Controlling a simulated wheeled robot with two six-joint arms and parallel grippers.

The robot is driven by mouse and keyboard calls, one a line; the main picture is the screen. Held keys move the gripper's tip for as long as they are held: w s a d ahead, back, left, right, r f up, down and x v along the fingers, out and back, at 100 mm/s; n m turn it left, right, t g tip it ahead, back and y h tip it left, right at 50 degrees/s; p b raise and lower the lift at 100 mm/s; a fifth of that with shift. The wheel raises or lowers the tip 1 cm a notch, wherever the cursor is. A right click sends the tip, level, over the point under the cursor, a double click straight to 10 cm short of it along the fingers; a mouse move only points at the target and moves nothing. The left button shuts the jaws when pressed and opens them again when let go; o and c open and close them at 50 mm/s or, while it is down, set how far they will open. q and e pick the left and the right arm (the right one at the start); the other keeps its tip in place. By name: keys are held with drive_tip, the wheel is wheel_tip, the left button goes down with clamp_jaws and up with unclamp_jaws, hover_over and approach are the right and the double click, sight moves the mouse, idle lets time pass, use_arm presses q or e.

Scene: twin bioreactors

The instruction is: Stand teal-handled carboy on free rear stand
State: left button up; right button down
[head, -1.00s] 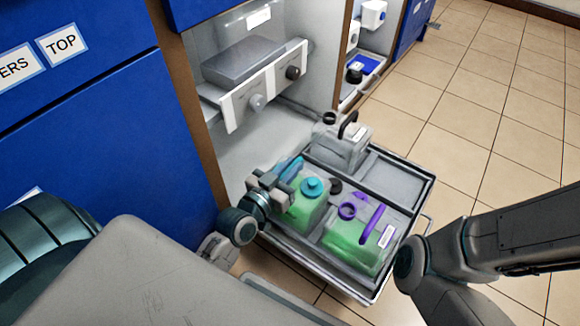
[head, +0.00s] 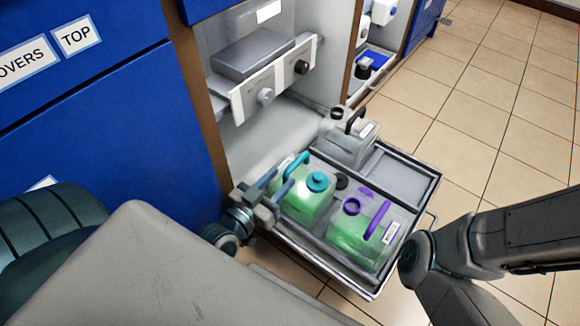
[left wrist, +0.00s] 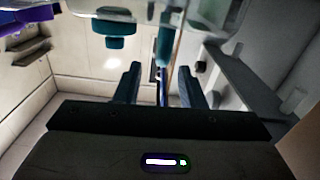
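The teal-handled carboy (head: 303,206), with green liquid and a teal cap, stands upright at the left front of the pulled-out tray (head: 372,293). Its teal handle (head: 297,161) is bare in the head view. My left gripper (head: 278,182) is open and empty at the carboy's left side, close to the handle. In the left wrist view, the spread fingers (left wrist: 162,82) point toward the teal handle (left wrist: 164,45), with the teal cap (left wrist: 114,28) to its left. The rear right stand (head: 400,175) is empty. My right gripper is out of view.
A purple-handled carboy (head: 358,246) with green liquid stands to the right. A clear carboy with a black handle (head: 346,140) occupies the rear left stand. A grey unit with knobs (head: 270,75) overhangs behind. My right arm is at the right, beyond the tray.

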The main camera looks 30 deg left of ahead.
use_arm(q)
drive_tip(key=shift+s+a, duration=0.2)
drive_tip(key=shift+s, duration=1)
drive_tip(key=shift+s+a, duration=0.15)
drive_tip(key=shift+s, duration=1)
